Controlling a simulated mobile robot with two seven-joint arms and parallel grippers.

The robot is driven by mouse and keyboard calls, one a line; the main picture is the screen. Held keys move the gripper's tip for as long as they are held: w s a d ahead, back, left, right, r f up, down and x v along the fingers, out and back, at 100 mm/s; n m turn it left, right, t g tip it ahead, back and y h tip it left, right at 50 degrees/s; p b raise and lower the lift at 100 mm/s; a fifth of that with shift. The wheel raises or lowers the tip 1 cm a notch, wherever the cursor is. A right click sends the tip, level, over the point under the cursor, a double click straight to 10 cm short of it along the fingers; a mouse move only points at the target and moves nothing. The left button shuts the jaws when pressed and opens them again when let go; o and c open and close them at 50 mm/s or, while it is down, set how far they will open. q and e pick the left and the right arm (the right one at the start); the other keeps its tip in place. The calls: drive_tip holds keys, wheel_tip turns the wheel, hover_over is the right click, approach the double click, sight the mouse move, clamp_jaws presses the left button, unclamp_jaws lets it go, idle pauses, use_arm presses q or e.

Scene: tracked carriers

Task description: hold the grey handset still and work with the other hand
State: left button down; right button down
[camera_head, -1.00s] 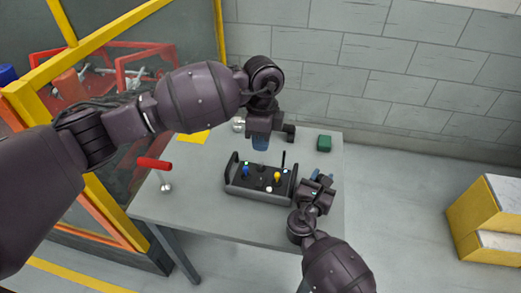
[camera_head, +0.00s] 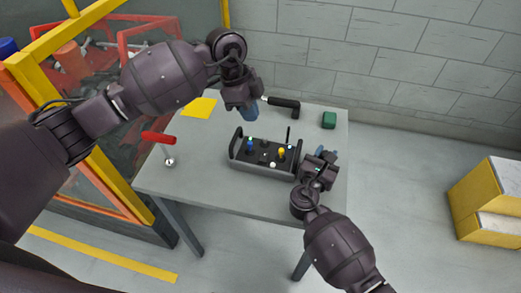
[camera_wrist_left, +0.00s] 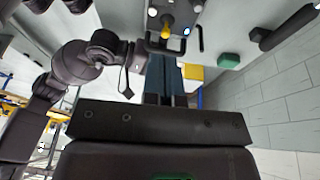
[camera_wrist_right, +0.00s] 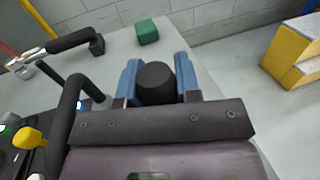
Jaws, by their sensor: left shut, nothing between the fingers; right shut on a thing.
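The grey handset (camera_head: 262,168) lies on the table, with a blue stick (camera_head: 250,145), a yellow stick (camera_head: 282,153), an upright antenna and black end handles. It partly shows in the right wrist view, where the yellow stick (camera_wrist_right: 30,138) is at the left edge. My right gripper (camera_head: 318,155) is at the handset's right end. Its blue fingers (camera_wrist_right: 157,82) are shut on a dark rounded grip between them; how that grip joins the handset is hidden. My left gripper (camera_head: 249,114) is shut and empty, above the table behind the handset; its fingers (camera_wrist_left: 165,85) touch each other.
On the table (camera_head: 200,185) are a red-handled tool (camera_head: 158,138), a yellow sheet (camera_head: 200,107), a black-handled tool (camera_head: 284,102) and a green block (camera_head: 329,120). A yellow-framed enclosure stands left, yellow boxes (camera_head: 485,205) right. The table's front left is clear.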

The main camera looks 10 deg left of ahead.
sight(263, 159)
use_arm(q)
drive_tip(key=x, duration=1.2)
drive_tip(key=shift+s+a+f, duration=0.15)
drive_tip(key=shift+a+f, duration=0.15)
drive_tip(key=shift+f, duration=0.75)
